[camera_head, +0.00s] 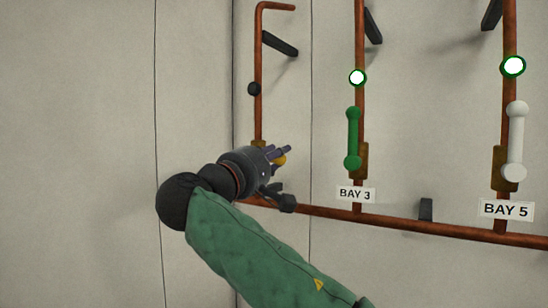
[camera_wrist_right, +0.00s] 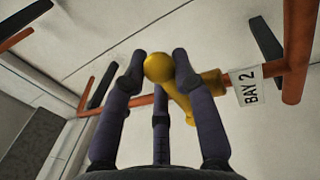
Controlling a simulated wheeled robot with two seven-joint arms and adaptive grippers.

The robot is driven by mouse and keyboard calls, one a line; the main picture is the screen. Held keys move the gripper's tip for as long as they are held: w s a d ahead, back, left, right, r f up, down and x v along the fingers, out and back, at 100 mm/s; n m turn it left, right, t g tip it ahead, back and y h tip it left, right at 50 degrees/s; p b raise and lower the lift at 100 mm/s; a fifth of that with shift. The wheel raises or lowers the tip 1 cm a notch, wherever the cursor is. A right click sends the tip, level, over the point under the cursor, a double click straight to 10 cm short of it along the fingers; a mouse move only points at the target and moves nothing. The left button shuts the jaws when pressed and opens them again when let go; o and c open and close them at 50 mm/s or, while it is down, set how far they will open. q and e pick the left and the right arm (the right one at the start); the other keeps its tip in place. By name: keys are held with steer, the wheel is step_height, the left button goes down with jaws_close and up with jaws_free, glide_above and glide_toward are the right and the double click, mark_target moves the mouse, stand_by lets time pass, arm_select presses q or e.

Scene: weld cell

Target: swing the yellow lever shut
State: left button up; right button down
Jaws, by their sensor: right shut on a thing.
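The yellow lever (camera_wrist_right: 182,103) shows in the right wrist view, with its round knob (camera_wrist_right: 158,67) between the fingers of my right gripper (camera_wrist_right: 158,75). Its other end meets a copper pipe beside a BAY 2 label (camera_wrist_right: 249,86). In the head view my right gripper (camera_head: 282,162) is at the lower part of the left copper pipe (camera_head: 258,100), shut on the lever. Only a small yellow bit of the lever (camera_head: 280,160) shows there; my gripper hides the rest. My left gripper is not in view.
A green lever (camera_head: 352,138) at BAY 3 and a white lever (camera_head: 516,140) at BAY 5 lie along their pipes, each below a lit round lamp. The left pipe's round lamp (camera_head: 254,89) is dark. A horizontal pipe (camera_head: 400,222) runs below. The wall at left is bare.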

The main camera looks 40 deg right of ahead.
steer(key=shift+f, duration=0.15)
steer(key=c, duration=1)
jaws_free()
steer(key=v, duration=1.2)
